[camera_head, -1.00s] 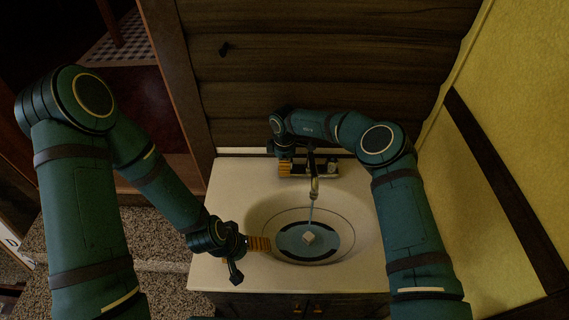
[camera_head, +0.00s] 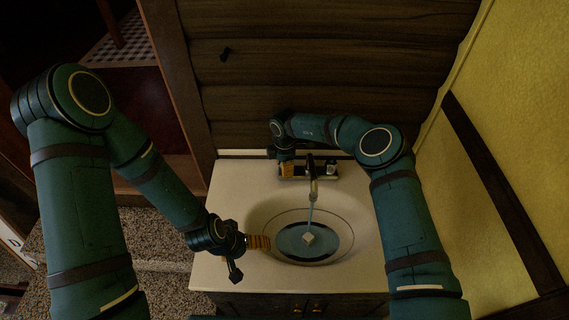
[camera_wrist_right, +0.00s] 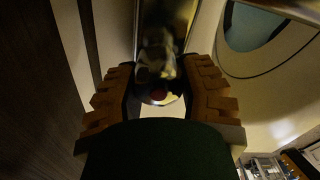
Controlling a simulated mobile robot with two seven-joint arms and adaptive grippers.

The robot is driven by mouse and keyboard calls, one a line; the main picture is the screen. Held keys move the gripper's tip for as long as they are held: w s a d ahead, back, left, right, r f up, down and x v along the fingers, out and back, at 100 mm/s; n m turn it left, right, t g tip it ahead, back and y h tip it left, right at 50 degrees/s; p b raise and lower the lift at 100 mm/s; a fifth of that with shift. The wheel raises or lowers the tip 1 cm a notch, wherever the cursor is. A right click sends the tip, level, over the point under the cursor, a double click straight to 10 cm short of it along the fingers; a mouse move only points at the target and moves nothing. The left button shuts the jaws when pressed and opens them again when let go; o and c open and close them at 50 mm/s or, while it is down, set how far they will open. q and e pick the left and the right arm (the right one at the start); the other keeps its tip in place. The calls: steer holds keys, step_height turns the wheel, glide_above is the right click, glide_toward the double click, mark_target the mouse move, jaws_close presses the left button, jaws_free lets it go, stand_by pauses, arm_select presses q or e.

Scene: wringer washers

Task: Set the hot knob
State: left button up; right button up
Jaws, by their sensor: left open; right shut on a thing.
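The hot knob, with a red dot (camera_wrist_right: 159,94), sits between the fingers of my right gripper (camera_wrist_right: 160,98) in the right wrist view. My right gripper is shut on it. In the head view my right gripper (camera_head: 287,170) is at the left end of the faucet (camera_head: 313,181) and hides the hot knob there. Water runs from the spout into the sink basin (camera_head: 347,215). My left gripper (camera_head: 260,243) is open and empty at the left rim of the basin.
A small pale block (camera_head: 308,238) lies in the water in the basin. The other knob (camera_head: 331,169) is at the faucet's right end. A wooden wall (camera_head: 330,60) stands close behind the counter (camera_head: 228,190), and a yellow wall (camera_head: 500,150) is at the right.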

steer(key=n, duration=0.4)
steer(key=n+p, duration=0.1)
steer(key=n, duration=0.1)
steer(key=shift+s+d+f+n, duration=0.1)
steer(key=shift+s+n, duration=0.15)
steer(key=shift+n, duration=0.05)
stand_by(0.4)
steer(key=o, duration=1.2)
steer(key=shift+r, duration=0.2)
step_height(320, 180, up, 12)
steer(key=shift+f, duration=0.15)
